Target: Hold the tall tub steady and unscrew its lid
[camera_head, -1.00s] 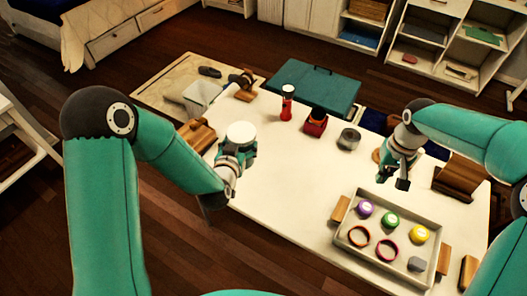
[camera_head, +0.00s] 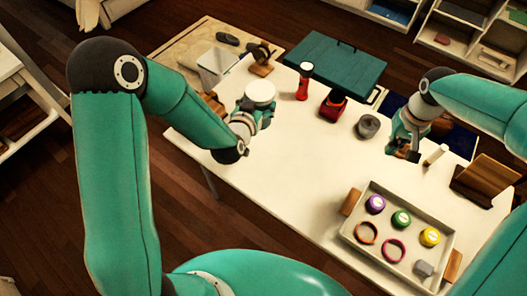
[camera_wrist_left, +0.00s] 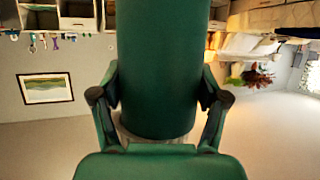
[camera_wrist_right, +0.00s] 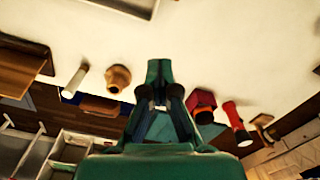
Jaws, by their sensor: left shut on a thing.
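The tall tub's white lid (camera_head: 260,92) shows at the left part of the table in the head view. My left gripper (camera_head: 262,116) is shut around the tub's body below the lid. In the left wrist view the tub is a large dark green cylinder (camera_wrist_left: 158,65) between the two spread fingers. My right gripper (camera_head: 405,153) is over the right part of the table, apart from the tub. In the right wrist view its fingers (camera_wrist_right: 160,72) are together and empty.
A red flashlight (camera_head: 304,82), a red box (camera_head: 333,106) and a grey cup (camera_head: 368,126) stand between the arms. A tray (camera_head: 352,229) of colored lids and rings lies at front right. A white cylinder (camera_head: 435,155) is beside my right gripper. The table's middle (camera_head: 290,165) is clear.

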